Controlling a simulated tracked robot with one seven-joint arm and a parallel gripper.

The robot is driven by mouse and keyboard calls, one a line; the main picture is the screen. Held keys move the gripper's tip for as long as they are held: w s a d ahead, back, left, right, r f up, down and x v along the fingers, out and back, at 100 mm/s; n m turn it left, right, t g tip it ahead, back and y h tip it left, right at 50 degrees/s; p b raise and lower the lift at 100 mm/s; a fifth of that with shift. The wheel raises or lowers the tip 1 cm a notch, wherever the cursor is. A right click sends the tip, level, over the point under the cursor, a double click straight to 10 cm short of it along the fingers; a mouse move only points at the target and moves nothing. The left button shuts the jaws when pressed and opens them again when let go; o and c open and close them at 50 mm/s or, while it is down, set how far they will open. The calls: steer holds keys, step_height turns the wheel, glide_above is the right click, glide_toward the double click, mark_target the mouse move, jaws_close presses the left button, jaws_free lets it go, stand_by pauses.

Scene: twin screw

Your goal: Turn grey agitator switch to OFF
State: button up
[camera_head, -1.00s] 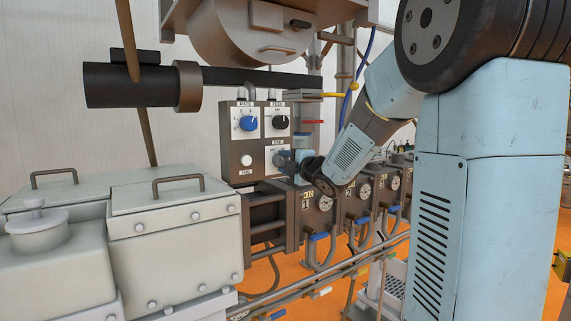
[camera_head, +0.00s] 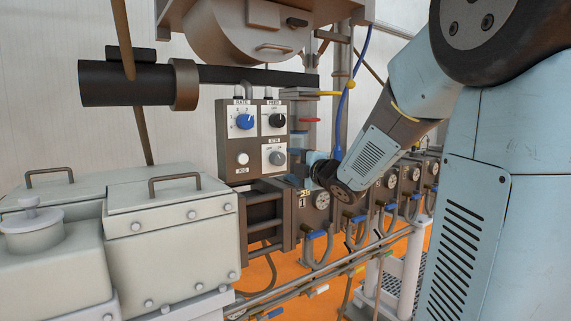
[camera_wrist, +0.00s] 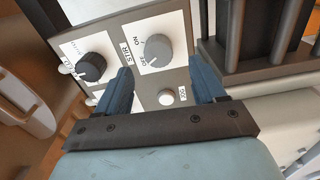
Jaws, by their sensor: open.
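The grey agitator switch (camera_head: 277,157) is the round knob at the lower right of the grey control panel (camera_head: 231,139), under a STIR label. In the wrist view the grey knob (camera_wrist: 158,48) sits on a white plate marked ON and OFF. In the head view my gripper (camera_head: 300,155) is just right of the panel, apart from the knob.
A blue RATE knob (camera_head: 245,121), a black FEED knob (camera_head: 277,120) and a white JOG button (camera_head: 242,158) share the panel. Machine blocks with gauges (camera_head: 321,200) lie below right. A dark frame (camera_head: 265,220) stands below the panel.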

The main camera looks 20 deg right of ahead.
steer(key=v, duration=0.7)
steer(key=shift+s, duration=0.35)
steer(key=shift+d, duration=0.1)
steer(key=s+d+f+m+g+h, duration=0.1)
steer(key=s+f+m+g+h, duration=0.2)
steer(key=m, duration=0.4)
steer(key=s+d+f+m+g+h, duration=0.1)
steer(key=s+d+m+g+h, duration=0.1)
steer(key=s+m+h, duration=0.4)
steer(key=s+a+f+m+g+y, duration=0.1)
steer(key=s+a+f+m+g, duration=0.1)
steer(key=s, duration=0.5)
steer(key=s+a+f+m+g+y, duration=0.2)
steer(key=s+a+f+m+g, duration=0.1)
steer(key=s, duration=0.5)
steer(key=a+m+g, duration=0.1)
steer(key=a+m, duration=0.1)
steer(key=m, duration=0.1)
steer(key=shift+a+f+g, duration=0.25)
steer(key=shift+f+g, duration=0.05)
